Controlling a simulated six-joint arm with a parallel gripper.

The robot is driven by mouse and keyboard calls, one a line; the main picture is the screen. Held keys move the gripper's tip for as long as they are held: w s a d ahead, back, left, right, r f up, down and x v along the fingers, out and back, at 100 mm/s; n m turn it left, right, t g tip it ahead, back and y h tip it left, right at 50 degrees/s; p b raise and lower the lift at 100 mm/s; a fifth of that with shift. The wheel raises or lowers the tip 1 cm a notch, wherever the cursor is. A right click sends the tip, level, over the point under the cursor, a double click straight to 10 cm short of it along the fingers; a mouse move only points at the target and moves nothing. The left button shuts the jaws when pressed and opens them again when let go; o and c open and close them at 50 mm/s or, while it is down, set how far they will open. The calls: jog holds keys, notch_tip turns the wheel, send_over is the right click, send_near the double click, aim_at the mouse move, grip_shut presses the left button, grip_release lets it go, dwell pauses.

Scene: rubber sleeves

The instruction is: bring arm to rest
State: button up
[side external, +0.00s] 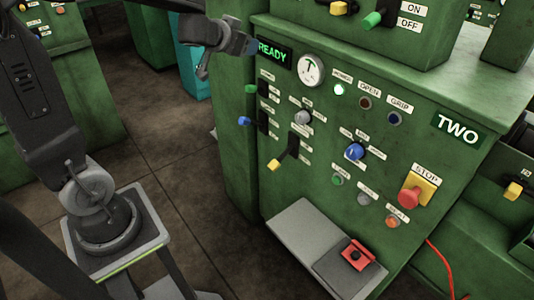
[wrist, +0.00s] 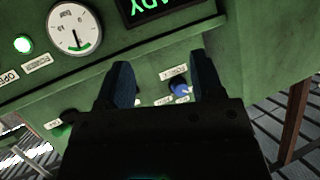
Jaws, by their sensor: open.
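My gripper (side external: 246,45) is at the upper middle of the side external view, just left of the green READY display (side external: 272,52) on the panel of the green machine marked TWO (side external: 457,129). In the wrist view my gripper (wrist: 163,78) shows two dark blue fingers spread apart. Nothing is held between them. A blue knob or lever (wrist: 180,89) shows in the gap, behind the fingers on the green surface. Whether the fingertips touch the machine cannot be told.
The panel carries a round gauge (side external: 311,70), a lit green lamp (side external: 339,89), levers, a blue knob (side external: 354,152) and a red stop button (side external: 411,195). A grey shelf (side external: 305,235) with a red switch (side external: 357,255) juts out below. Brown floor (side external: 170,160) lies open to the left.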

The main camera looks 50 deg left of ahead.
jog(key=s+d+f+m+g+h, duration=0.1)
jog(key=s+d+g+h, duration=0.1)
jog(key=s+d, duration=0.6)
jog(key=s+d+f+m+g+h, duration=0.1)
jog(key=s+d+g, duration=0.3)
jog(key=s+d, duration=0.5)
jog(key=s+f+h, duration=0.1)
jog(key=s, duration=0.5)
jog(key=shift+s+d+g+h, duration=0.25)
jog(key=shift+d+g+h, duration=0.05)
